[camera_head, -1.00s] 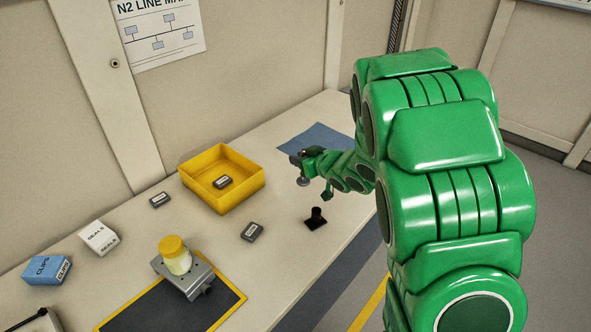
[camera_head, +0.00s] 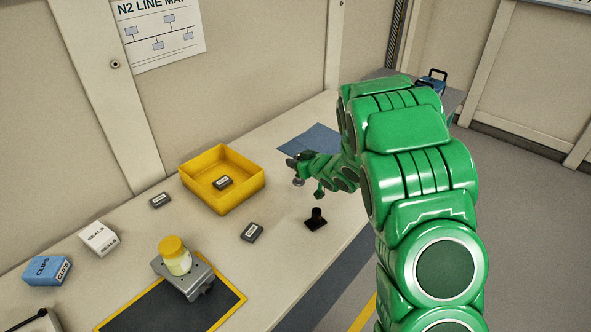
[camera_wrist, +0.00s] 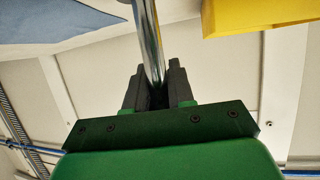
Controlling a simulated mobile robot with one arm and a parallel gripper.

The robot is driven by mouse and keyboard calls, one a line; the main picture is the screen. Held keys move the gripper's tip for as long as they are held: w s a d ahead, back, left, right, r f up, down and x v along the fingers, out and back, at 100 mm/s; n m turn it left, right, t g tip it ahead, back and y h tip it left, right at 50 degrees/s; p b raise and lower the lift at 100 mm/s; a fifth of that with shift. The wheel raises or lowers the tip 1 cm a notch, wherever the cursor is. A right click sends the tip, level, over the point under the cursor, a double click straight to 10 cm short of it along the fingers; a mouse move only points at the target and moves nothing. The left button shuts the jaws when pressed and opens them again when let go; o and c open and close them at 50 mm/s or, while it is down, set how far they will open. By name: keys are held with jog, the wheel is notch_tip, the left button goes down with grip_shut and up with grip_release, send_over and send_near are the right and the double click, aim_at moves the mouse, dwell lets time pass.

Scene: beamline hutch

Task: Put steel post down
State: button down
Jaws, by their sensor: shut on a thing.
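My gripper (camera_wrist: 158,88) is shut on the steel post (camera_wrist: 150,40), a shiny round rod that runs up out of the top of the wrist view. In the head view my gripper (camera_head: 298,164) is small, above the bench between the yellow tray and the blue mat (camera_head: 308,139). A small grey end of the post (camera_head: 298,182) shows just below it there, and the rest is hard to make out. I cannot tell for sure whether the post touches the bench. The blue mat also shows at upper left in the wrist view (camera_wrist: 50,18).
The yellow tray (camera_head: 236,199) holds a small dark box. A black post base (camera_head: 316,220) stands near the front edge. Two more dark boxes (camera_head: 251,232) (camera_head: 160,200), a metal mount (camera_head: 199,281) with a yellow-capped jar (camera_head: 175,256), and cartons (camera_head: 99,238) (camera_head: 47,269) lie leftward.

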jog(key=shift+w+f, duration=0.25)
jog(key=shift+f, duration=1.55)
jog(key=shift+f, duration=0.1)
jog(key=c, duration=1)
grip_release()
jog(key=shift+s+d, duration=0.1)
jog(key=v, duration=1.1)
jog(key=shift+s+d+r, duration=0.15)
jog(key=shift+s+r, duration=0.05)
jog(key=shift+r, duration=0.05)
